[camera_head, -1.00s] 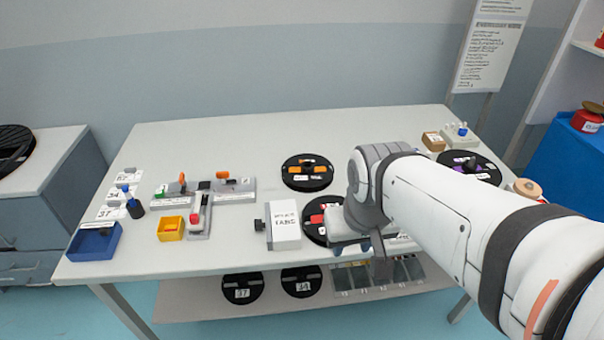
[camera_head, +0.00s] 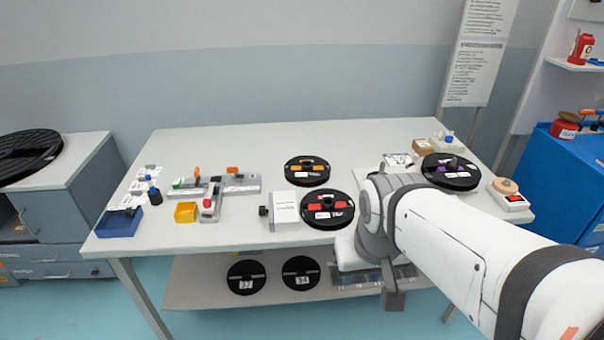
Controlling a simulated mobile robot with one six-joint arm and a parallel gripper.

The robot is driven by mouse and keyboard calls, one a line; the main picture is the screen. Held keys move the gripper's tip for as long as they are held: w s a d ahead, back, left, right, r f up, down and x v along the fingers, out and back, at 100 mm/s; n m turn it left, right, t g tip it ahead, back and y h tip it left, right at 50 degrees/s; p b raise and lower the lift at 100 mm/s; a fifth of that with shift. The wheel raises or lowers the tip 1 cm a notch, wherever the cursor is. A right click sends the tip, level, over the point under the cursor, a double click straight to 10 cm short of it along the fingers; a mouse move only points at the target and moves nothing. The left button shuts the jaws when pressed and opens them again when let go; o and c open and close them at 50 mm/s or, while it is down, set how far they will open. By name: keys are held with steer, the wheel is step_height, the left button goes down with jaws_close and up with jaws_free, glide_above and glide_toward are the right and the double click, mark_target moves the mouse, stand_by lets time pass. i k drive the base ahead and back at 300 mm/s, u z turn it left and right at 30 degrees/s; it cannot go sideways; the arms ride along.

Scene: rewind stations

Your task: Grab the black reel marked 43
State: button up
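Several black reels are in view, and I cannot read a 43 on any. On the table are one with orange parts (camera_head: 307,171), one with red parts (camera_head: 328,210) and one with purple parts (camera_head: 451,171); their white labels are too small to read. Two more stand on the lower shelf, one marked 37 (camera_head: 246,278) and one whose number looks like 34 or 36 (camera_head: 301,273). My gripper (camera_head: 393,298) is at the table's front edge, right of and below the red-marked reel. Its fingers are not clear, and no reel shows in it.
The white table (camera_head: 250,146) is clear along its back. A blue bin (camera_head: 119,222), a yellow bin (camera_head: 186,212), grey fixtures and a white box (camera_head: 285,207) stand on its left and middle. A blue cabinet (camera_head: 570,175) stands at the right. My arm hides part of the lower shelf.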

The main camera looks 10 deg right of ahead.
mark_target(327, 210)
steer(key=z, duration=0.15)
steer(key=i, duration=0.95)
steer(key=u, duration=0.1)
